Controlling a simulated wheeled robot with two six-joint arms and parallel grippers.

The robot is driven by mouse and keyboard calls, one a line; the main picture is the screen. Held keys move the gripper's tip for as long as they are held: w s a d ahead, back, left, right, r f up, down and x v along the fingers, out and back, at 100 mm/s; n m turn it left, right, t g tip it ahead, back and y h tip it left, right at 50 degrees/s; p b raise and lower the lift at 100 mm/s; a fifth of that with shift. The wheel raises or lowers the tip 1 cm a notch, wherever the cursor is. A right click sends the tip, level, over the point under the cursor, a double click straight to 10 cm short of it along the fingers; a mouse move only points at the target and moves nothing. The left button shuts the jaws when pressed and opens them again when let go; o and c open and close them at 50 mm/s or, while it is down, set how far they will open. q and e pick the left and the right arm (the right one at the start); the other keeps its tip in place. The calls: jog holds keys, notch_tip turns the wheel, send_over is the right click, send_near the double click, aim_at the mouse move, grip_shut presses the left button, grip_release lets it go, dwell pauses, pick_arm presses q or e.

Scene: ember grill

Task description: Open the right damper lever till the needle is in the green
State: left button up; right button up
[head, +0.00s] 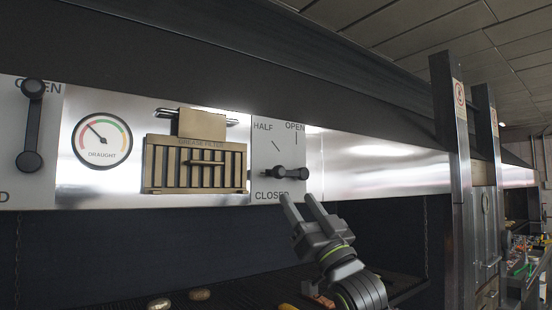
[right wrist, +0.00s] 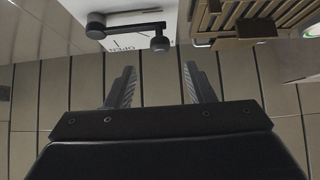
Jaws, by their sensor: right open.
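The right damper lever (head: 289,173) is a dark bar on a white plate (head: 266,155) marked HALF, OPEN and CLOSED. It lies level, its knob toward the left, just above the word CLOSED. The lever also shows in the right wrist view (right wrist: 130,29), ahead of the fingers. The draught gauge (head: 102,141) has its needle pointing to the upper left; the band colour under its tip is too small to tell. My right gripper (head: 300,200) is open and empty, below the lever and apart from it. My left gripper is out of view.
The grease filter (head: 196,166) sits between gauge and plate, its handle sticking out. The left damper lever (head: 32,125) stands upright near OPEN. The hood (head: 240,75) overhangs the panel. A dark post (head: 452,150) stands to the right. Bare steel lies right of the plate.

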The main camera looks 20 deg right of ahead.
aim_at(293, 173)
jog(key=p+x, duration=0.5)
jog(key=x, duration=0.7)
grip_shut()
